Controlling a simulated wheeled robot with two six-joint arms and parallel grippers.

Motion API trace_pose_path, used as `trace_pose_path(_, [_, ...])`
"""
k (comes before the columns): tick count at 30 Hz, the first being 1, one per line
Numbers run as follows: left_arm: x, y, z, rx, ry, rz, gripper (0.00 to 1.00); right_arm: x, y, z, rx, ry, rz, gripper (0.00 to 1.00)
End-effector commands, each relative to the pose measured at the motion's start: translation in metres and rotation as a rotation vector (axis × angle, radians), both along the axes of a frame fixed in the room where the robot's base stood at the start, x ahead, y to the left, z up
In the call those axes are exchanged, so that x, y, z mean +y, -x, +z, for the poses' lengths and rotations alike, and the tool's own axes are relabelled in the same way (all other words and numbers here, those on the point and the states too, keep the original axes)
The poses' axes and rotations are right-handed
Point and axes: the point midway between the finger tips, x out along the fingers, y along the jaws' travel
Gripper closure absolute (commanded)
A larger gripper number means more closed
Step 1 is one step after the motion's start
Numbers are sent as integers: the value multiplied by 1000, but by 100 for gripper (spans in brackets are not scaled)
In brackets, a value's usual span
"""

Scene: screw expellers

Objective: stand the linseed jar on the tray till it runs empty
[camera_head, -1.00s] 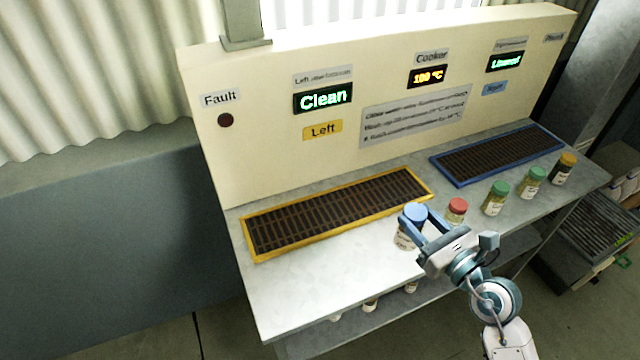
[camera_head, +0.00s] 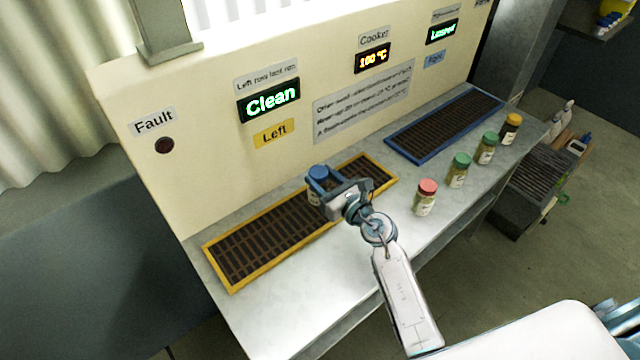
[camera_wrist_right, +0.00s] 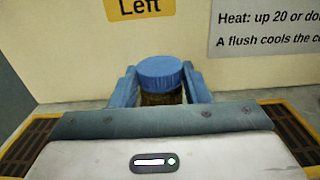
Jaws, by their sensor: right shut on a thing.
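A jar with a blue lid (camera_head: 320,173) is held in my right gripper (camera_head: 326,184). Its label is mostly hidden, so I cannot read what is in it. The jar is upright over the yellow-framed tray (camera_head: 240,285) on the left, near that tray's middle; I cannot tell whether it touches the grating. In the right wrist view the blue lid (camera_wrist_right: 160,71) sits between the two blue fingers, with dark contents below it. A blue-framed tray (camera_head: 398,149) lies further right. My left gripper is not in view.
A red-lidded jar (camera_head: 425,198), green-lidded jars (camera_head: 458,170) and an orange-lidded jar (camera_head: 509,130) stand along the front right of the bench. The panel reads "Clean" (camera_head: 270,101) on the left, "100 °C" (camera_head: 372,58) and apparently "Linseed" (camera_head: 442,32) on the right. The fault lamp (camera_head: 164,145) is dark.

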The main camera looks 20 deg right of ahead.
Motion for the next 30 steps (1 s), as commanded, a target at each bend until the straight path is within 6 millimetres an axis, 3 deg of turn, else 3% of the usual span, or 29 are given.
trace_pose_path(4, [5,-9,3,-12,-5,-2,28,4,-14,1,-3,-1,0,88])
trace_pose_path(6, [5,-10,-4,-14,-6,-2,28,3,-12,-18,4,-1,0,88])
trace_pose_path(10, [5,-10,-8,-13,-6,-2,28,3,-12,-33,0,-1,1,88])
trace_pose_path(23, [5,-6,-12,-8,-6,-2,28,3,-11,-40,-1,1,0,88])
trace_pose_path(24, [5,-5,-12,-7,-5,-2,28,3,-11,-40,0,0,0,54])
trace_pose_path(27, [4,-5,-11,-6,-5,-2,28,3,-11,-40,1,0,0,36])
trace_pose_path(30, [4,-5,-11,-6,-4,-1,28,3,-11,-40,1,0,0,36])
